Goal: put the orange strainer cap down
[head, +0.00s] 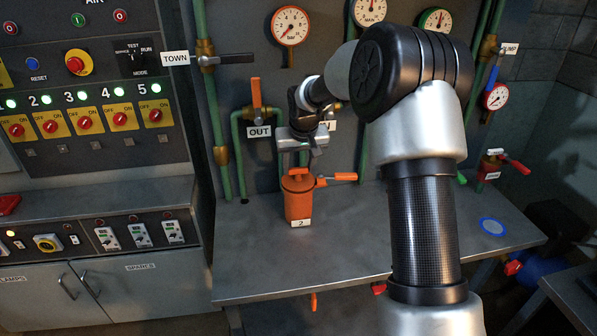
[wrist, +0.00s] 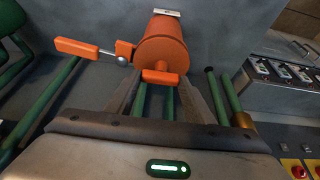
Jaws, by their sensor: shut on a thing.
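The orange strainer cap (head: 298,183) is at the top of the orange strainer body (head: 298,207), which stands upright on the bench with a label "2" at its foot. My gripper (head: 297,168) points down from above, its fingers shut on the cap's upright grip. In the wrist view the grip (wrist: 160,76) lies between the two fingertips, with the orange cylinder (wrist: 162,42) beyond it. I cannot tell whether the cap is seated or slightly raised; no clear gap shows. A flat blue ring (head: 493,226) lies on the bench at the right.
An orange-handled lever (head: 338,178) sticks out right of the strainer. Green pipes, valves and gauges (head: 291,25) line the wall behind. The grey bench (head: 390,250) is largely clear between strainer and ring. A switch panel (head: 90,90) stands left.

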